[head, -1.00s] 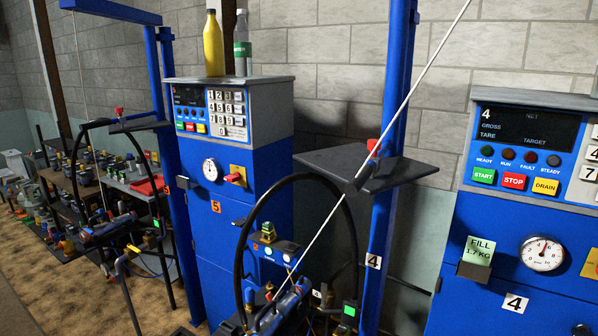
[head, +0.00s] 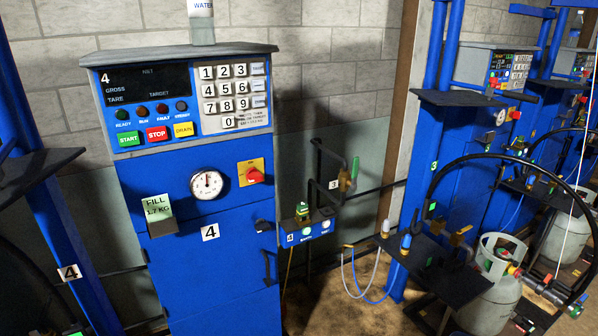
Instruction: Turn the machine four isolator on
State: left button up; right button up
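The machine four cabinet (head: 215,275) is blue with a grey top and stands left of centre in the head view. It bears a white label with a 4 (head: 210,232). Its isolator (head: 253,173) is a red rotary knob on a yellow plate, right of the round pressure gauge (head: 206,185) and below the keypad. The knob's handle looks roughly level, tilted slightly. The display (head: 145,86) is dark with faint lettering. Neither of my grippers shows in the view.
A dark shelf on a blue post (head: 45,215) stands at the left edge. A small blue box with indicators (head: 306,228) sits right of the cabinet. Machine three's platform (head: 435,262) and a grey gas cylinder (head: 500,285) are at the right. Sandy floor shows between them.

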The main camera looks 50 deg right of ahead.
aim_at(253, 176)
jog(key=z, duration=1.15)
jog(key=k+l+u, duration=0.1)
jog(key=l, duration=0.2)
jog(key=k+l+u, duration=0.1)
jog(key=l, duration=0.25)
jog(key=k+l+u, duration=0.15)
jog(key=l, duration=0.15)
